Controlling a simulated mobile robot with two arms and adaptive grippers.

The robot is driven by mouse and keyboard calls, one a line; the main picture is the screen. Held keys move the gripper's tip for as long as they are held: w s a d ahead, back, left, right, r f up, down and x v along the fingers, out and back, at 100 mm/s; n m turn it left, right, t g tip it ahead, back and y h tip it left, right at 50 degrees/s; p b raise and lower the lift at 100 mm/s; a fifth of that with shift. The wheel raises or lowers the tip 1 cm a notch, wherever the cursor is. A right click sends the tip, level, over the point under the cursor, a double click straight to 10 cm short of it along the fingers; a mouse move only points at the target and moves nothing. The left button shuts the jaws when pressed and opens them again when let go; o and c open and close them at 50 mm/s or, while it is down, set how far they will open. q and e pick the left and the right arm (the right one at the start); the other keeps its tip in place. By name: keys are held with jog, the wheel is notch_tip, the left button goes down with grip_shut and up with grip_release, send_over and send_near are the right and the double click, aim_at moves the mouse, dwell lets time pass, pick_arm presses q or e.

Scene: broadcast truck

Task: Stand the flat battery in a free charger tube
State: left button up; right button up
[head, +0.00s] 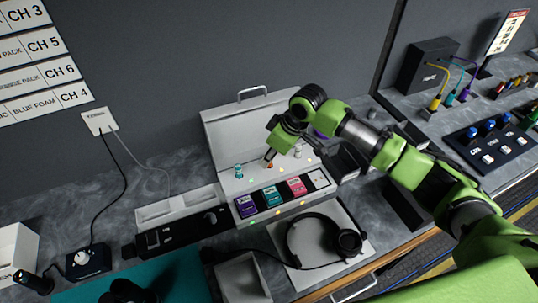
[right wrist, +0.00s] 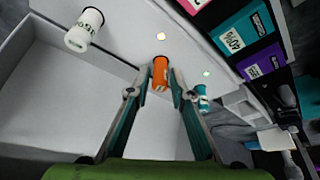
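The white charger (head: 225,185) stands with its lid raised against the wall. An orange battery (head: 269,165) is between the fingertips of my right gripper (head: 271,153), over the charger's tube deck. In the right wrist view the fingers (right wrist: 160,88) close in on both sides of the orange battery (right wrist: 160,72). A teal battery (head: 239,172) and a white battery (head: 297,152) stand in the charger on either side. Purple, teal and pink label panels are on the charger's front. The orange battery's lower end and tube are not clear. A dark shape (head: 125,291) at the bottom edge may be my left gripper.
Headphones (head: 347,243) lie on a pale pad in front of the charger. A black strip (head: 180,236) and white trays are to its left. A black button panel (head: 490,140) is at right. A teal mat (head: 185,280) covers the front left.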

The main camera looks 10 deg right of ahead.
dwell(0.3)
jog(key=shift+r, duration=0.25)
jog(key=b+v, duration=0.1)
jog(key=v, duration=1.1)
jog(key=shift+b, duration=0.4)
